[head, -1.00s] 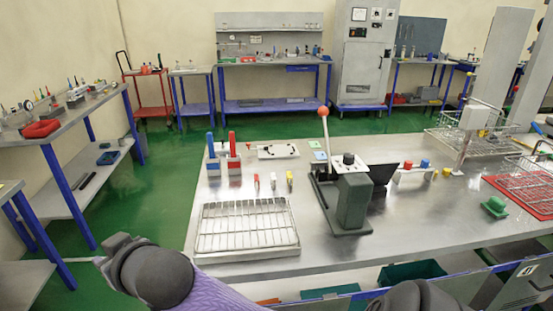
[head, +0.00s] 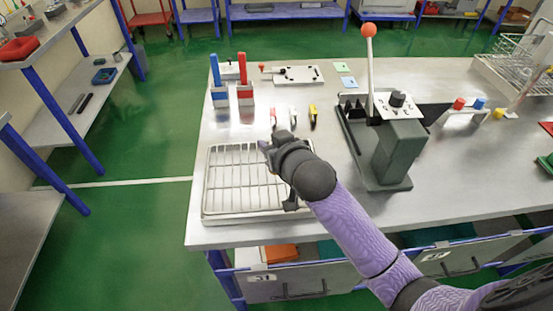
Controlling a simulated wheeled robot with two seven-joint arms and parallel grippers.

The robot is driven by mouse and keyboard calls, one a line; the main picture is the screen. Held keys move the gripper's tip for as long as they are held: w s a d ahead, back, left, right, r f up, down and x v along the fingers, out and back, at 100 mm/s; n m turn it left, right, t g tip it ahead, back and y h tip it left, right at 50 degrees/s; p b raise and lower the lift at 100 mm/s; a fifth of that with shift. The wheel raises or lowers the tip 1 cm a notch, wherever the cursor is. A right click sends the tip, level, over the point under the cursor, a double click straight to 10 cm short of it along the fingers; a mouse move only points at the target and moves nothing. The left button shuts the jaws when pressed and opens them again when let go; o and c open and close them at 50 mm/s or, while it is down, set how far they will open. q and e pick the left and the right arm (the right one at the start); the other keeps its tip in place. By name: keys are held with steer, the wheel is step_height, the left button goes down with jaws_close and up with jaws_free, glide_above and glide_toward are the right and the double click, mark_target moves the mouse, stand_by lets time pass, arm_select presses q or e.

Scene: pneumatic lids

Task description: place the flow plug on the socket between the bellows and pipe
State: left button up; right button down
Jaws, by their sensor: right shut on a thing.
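My right gripper (head: 268,147) is at the end of the purple arm, above the far right part of the wire-grid tray (head: 225,183). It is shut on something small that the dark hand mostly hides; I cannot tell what. My left gripper is not in view.
A grey-green lever press (head: 396,155) with an orange-knobbed lever stands right of the arm. Blue (head: 217,88) and red (head: 243,85) handled pieces stand behind the tray. The bench between press and tray is clear.

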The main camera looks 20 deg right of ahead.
step_height(320, 180, down, 4)
steer(key=shift+f+b, duration=0.1)
steer(key=shift+b, duration=0.55)
steer(key=shift+r, duration=0.2)
steer(key=shift+f, duration=0.1)
steer(key=shift+c, duration=1.3)
jaws_free()
